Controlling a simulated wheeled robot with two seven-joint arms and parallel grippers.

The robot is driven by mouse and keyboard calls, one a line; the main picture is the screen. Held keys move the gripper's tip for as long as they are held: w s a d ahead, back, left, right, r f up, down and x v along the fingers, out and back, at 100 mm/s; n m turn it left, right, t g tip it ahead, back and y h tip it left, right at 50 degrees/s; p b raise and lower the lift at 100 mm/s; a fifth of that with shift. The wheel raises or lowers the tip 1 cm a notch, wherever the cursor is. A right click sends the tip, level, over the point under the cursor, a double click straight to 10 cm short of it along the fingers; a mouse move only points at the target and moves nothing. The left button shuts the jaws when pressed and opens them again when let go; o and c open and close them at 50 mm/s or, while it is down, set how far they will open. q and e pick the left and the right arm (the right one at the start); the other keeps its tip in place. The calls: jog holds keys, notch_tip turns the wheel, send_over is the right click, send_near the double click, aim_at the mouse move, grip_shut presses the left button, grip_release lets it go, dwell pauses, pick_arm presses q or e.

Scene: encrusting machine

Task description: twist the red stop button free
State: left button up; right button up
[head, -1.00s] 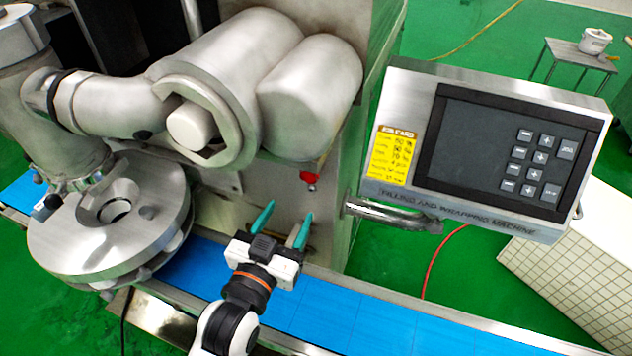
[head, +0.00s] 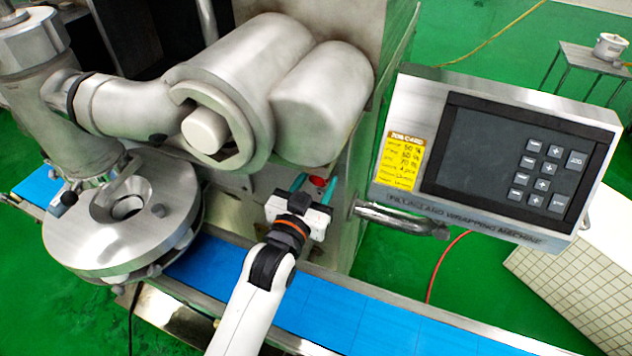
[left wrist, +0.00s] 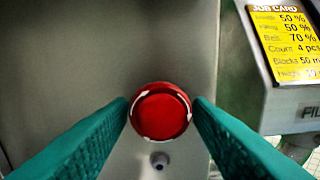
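The red stop button (left wrist: 160,112) sits on the grey machine wall, round with white curved arrow marks on its face. In the head view the button (head: 318,181) shows small between the teal fingertips. My left gripper (head: 313,188) faces the wall there. In the left wrist view its two fingers (left wrist: 163,108) flank the button left and right, open, with a thin gap at the right side. Whether the left finger touches the button I cannot tell. My right gripper is in neither view.
A small silver fitting (left wrist: 159,160) sits below the button. The control panel (head: 490,150) with a yellow job card juts out to the right, with a metal handle (head: 400,221) below. A large motor housing (head: 325,100) overhangs above. The blue belt (head: 330,310) runs below.

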pick_arm(q)
jog(key=c, duration=0.7)
jog(key=shift+o, duration=0.2)
jog(key=shift+r+m+p, duration=0.15)
jog(key=shift+m+p, duration=0.25)
jog(key=shift+p, duration=0.25)
jog(key=o, duration=1)
jog(key=shift+b+v, duration=1)
jog(key=shift+v, duration=5.05)
jog(key=shift+a+f, duration=0.1)
jog(key=shift+f, duration=0.2)
